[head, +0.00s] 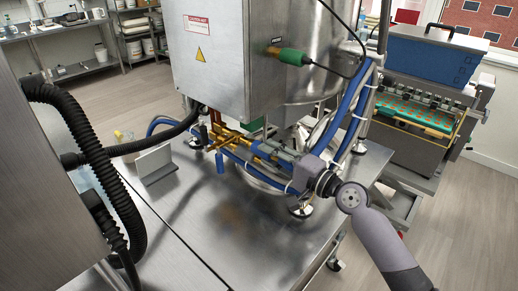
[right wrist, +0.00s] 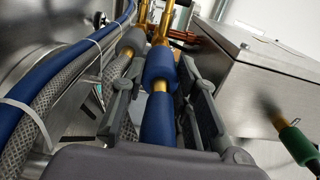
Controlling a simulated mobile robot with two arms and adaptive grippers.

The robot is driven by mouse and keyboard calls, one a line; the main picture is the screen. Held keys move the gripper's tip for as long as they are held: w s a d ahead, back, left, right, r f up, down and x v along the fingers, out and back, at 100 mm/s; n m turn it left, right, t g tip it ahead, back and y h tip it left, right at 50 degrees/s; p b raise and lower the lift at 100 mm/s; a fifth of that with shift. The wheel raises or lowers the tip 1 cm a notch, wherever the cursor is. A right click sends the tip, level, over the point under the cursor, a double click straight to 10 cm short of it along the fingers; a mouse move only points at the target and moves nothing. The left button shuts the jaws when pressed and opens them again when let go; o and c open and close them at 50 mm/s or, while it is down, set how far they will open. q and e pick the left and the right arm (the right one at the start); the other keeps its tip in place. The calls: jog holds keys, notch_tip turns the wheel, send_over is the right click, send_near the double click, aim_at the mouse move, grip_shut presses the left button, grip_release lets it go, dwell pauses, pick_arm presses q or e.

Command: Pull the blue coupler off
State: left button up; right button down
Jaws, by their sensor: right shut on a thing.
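The blue coupler (right wrist: 160,66) sits on a brass pipe end in the right wrist view, with a blue hose (right wrist: 157,122) running from it toward the camera. My right gripper (right wrist: 158,80) is shut on the coupler, with one grey finger on each side. In the head view my right gripper (head: 284,158) reaches in from the right, low over the steel table, at the brass pipework (head: 232,138). The coupler is small and partly hidden by the fingers there. A grey coupler (right wrist: 131,41) on a braided hose lies just left of the blue one. My left gripper is not in view.
A steel cabinet (head: 215,62) with a green plug (head: 290,56) stands above the pipework. Blue hoses (head: 352,110) rise close to my right gripper. The table's front is clear.

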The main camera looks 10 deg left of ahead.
jog(key=v, duration=0.2)
jog(key=shift+s+d+r, duration=0.1)
jog(key=shift+s+d, duration=0.05)
jog(key=shift+d, duration=0.25)
jog(key=shift+s, duration=0.1)
jog(key=v, duration=0.5)
jog(key=shift+s+d, duration=0.2)
